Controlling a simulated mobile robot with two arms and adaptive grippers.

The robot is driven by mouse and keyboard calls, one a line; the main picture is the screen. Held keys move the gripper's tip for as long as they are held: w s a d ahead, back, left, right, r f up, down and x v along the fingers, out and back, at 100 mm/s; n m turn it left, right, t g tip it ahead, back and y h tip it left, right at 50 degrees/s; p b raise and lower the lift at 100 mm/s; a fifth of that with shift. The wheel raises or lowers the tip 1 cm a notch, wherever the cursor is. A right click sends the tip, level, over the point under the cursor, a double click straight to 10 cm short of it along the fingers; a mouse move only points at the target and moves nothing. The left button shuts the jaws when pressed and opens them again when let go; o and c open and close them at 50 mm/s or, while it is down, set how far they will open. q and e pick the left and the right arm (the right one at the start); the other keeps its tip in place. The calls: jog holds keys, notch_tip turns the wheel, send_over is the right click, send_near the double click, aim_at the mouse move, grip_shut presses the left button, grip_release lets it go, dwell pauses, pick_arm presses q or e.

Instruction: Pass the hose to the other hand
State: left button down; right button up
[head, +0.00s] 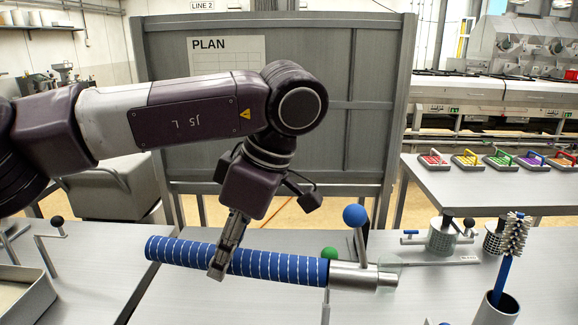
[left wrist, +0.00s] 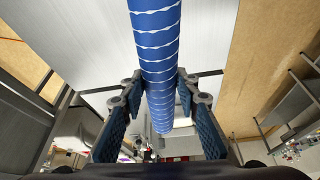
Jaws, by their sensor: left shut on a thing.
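The hose (head: 280,265) is blue with thin white rings and lies nearly level above the front metal table. Its left end is free; a silver metal fitting (head: 352,276) is at its right end. My left gripper (head: 218,268) comes down from above and is shut on the hose left of its middle. In the left wrist view the hose (left wrist: 157,50) runs between the two blue-padded fingers (left wrist: 153,95). My right gripper is in neither view.
A blue ball on a lever (head: 355,215) stands by the fitting, and a green ball (head: 330,253) is close behind the hose. A brush in a metal cup (head: 497,308) stands at front right. A grey tray (head: 25,295) is at left. A board (head: 345,100) stands behind.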

pick_arm(q)
jog(key=s+a+f+m+t+h, duration=0.3)
jog(key=a+f+m, duration=0.4)
jog(key=m, duration=0.6)
jog(key=shift+s+a+f+t, duration=0.2)
jog(key=shift+s+a+t, duration=0.2)
jog(key=shift+s+a, duration=0.15)
jog(key=shift+d, duration=0.1)
